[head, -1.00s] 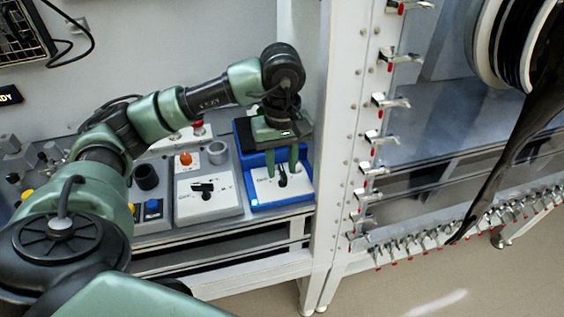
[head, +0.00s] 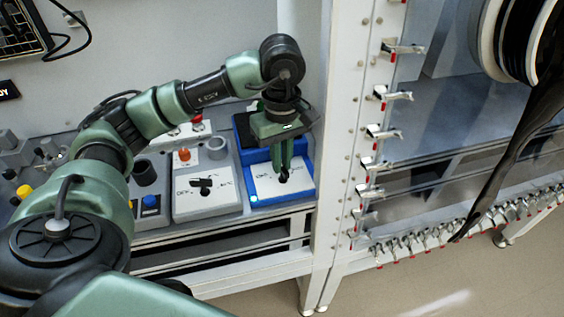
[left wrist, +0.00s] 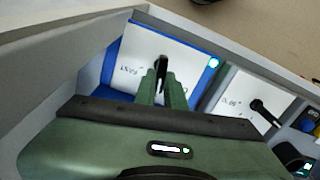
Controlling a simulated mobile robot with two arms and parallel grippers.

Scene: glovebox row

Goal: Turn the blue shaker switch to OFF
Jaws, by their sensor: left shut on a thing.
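The blue shaker (head: 254,200) is a blue box with a white top plate at the right end of the bench shelf. Its black switch handle (head: 284,175) stands on the white plate and also shows in the left wrist view (left wrist: 163,68). A lit cyan lamp is at the plate's corner. My left gripper (head: 285,168) comes down from above with its green fingers together on the switch handle. In the left wrist view its fingertips (left wrist: 162,76) close around the handle's lower part. The handle's pointing is partly hidden by the fingers. My right gripper is not in view.
A grey box with a similar black switch (head: 201,184) stands just left of the blue one. A white frame post (head: 337,120) rises close on the right.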

